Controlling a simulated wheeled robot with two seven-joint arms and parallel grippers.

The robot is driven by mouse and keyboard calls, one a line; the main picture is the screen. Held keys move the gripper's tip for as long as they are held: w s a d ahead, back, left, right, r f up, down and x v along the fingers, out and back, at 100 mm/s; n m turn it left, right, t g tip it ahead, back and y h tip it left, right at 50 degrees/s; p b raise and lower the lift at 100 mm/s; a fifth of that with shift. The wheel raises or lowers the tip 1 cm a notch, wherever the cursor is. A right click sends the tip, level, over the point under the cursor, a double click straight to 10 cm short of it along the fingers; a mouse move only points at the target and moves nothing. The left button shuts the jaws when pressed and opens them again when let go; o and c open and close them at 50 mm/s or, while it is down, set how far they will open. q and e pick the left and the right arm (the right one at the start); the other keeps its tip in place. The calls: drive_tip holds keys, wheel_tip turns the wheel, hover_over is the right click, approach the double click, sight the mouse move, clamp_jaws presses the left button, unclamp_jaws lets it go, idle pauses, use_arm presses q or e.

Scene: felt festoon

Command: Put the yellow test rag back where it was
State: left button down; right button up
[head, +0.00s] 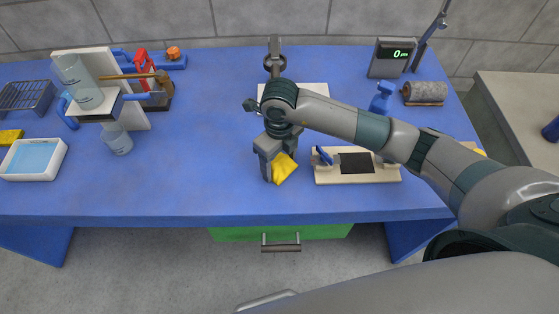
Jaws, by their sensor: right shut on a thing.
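The yellow test rag (284,169) is a crumpled yellow cloth near the middle front of the blue bench. My right gripper (278,170) is shut on it, with the arm reaching in from the right. The rag hangs between the fingers, partly hidden by them, low over the bench; I cannot tell whether it touches the top. Another yellow piece (10,136) lies at the far left edge, and a bit of yellow (480,152) shows behind my right arm at the right. My left gripper is not in view.
A board with a dark pad (357,164) lies just right of the rag. A white tray with blue liquid (34,159), a stand with glass vessels (97,97), a spray bottle (381,98), a roll (425,93) and a scale (391,58) stand around. The bench's left-middle is clear.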

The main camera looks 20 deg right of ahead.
sight(280, 160)
drive_tip(key=o, duration=1)
drive_tip(key=shift+f, duration=0.1)
drive_tip(key=shift+r, duration=0.2)
drive_tip(key=shift+r, duration=0.1)
wheel_tip(280, 160, up, 10)
drive_tip(key=b, duration=0.2)
drive_tip(key=shift+w+b, duration=0.1)
drive_tip(key=shift+b, duration=0.3)
drive_tip(key=shift+r, duration=0.9)
